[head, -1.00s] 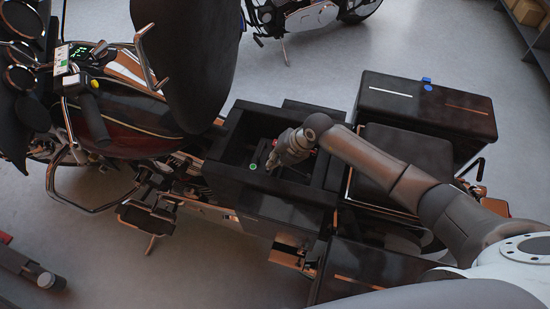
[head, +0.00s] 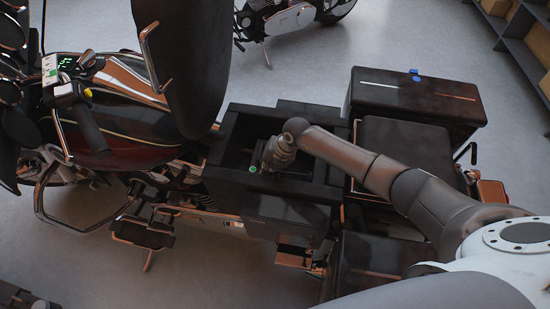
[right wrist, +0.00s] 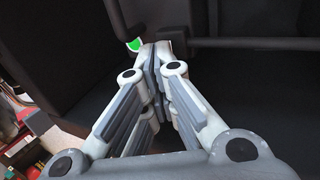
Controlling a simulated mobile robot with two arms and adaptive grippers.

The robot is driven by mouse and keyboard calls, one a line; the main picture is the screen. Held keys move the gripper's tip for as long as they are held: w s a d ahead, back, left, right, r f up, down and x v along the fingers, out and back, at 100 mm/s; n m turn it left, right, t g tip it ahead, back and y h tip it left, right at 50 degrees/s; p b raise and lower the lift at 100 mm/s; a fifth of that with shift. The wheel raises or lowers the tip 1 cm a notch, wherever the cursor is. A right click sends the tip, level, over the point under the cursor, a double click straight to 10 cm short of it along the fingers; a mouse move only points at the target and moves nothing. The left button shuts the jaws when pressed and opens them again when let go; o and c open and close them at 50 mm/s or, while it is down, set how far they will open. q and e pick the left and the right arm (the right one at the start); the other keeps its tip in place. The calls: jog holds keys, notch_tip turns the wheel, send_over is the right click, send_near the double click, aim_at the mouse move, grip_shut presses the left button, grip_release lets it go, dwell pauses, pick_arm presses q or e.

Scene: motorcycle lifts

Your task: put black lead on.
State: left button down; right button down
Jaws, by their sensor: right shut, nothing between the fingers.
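The motorcycle's open black compartment (head: 222,178) lies below the raised seat (head: 195,60). A small green round spot (head: 253,169) shows inside it; it also shows in the right wrist view (right wrist: 135,44), just left of the fingertips. My right gripper (head: 268,168) points down into the compartment, a little right of the green spot. In the right wrist view its fingers (right wrist: 153,55) are together with nothing between them. Whether they touch anything is unclear. I cannot make out a black lead against the dark interior. My left gripper is not in view.
A black top case (head: 415,98) with a blue latch and a rear seat pad (head: 405,150) stand right of the compartment. A side case (head: 370,265) is below. Handlebar and tank are at left. Another motorcycle (head: 290,20) stands behind on open floor.

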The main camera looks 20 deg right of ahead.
jog(key=shift+w+a+f, duration=0.1)
jog(key=shift+a+f, duration=0.05)
jog(key=shift+f, duration=0.1)
jog(key=shift+f+g+h, duration=0.15)
jog(key=shift+g+h, duration=0.15)
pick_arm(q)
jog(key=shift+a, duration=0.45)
pick_arm(e)
jog(key=shift+f, duration=0.25)
